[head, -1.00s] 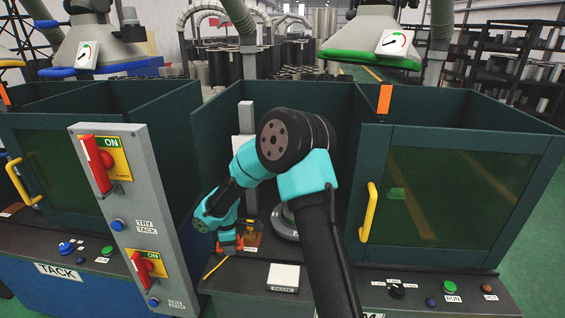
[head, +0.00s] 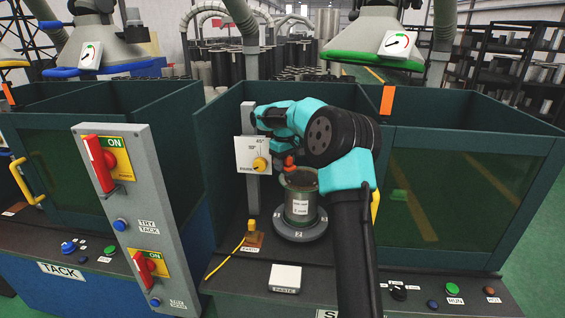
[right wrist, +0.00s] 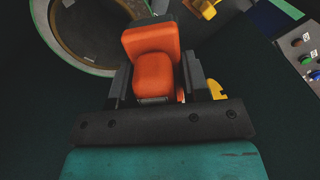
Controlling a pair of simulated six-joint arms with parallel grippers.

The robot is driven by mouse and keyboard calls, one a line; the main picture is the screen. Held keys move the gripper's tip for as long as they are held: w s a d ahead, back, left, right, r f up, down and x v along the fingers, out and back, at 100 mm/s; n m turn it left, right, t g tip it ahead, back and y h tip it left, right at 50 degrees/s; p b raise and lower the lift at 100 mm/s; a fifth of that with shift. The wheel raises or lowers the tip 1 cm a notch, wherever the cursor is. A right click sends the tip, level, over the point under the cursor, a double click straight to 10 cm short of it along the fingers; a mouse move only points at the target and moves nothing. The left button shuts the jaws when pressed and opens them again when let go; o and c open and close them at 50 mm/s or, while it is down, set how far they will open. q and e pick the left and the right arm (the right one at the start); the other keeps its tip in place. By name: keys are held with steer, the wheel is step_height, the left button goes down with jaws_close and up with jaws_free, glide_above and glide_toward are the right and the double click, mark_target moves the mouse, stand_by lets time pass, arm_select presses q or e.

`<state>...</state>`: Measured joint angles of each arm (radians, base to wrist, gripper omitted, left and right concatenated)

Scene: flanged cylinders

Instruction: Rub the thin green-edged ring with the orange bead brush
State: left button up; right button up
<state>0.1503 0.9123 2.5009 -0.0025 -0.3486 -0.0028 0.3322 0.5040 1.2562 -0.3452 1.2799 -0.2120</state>
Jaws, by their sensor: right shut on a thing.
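My right gripper (head: 283,152) is shut on the orange bead brush (right wrist: 155,75). In the head view the brush (head: 290,161) is a small orange patch just above the upright cylinder (head: 300,205), which stands on a round grey base. In the right wrist view the thin green-edged ring (right wrist: 45,38) curves across the upper left, around a dark interior. The brush's far end appears close to the ring's edge; I cannot tell if it touches. My arm partly hides the cylinder's top in the head view. My left gripper is not in view.
The cylinder stands in an open-topped green booth with a dark window panel (head: 445,195) at right. A dial plate (head: 255,156) is at the back. A yellow cable with a small brown block (head: 254,239) and a white pad (head: 285,277) are in front.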

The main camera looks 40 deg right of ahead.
steer(key=shift+w+d+r+m, duration=0.15)
steer(key=shift+w+m, duration=0.05)
steer(key=shift+m, duration=0.2)
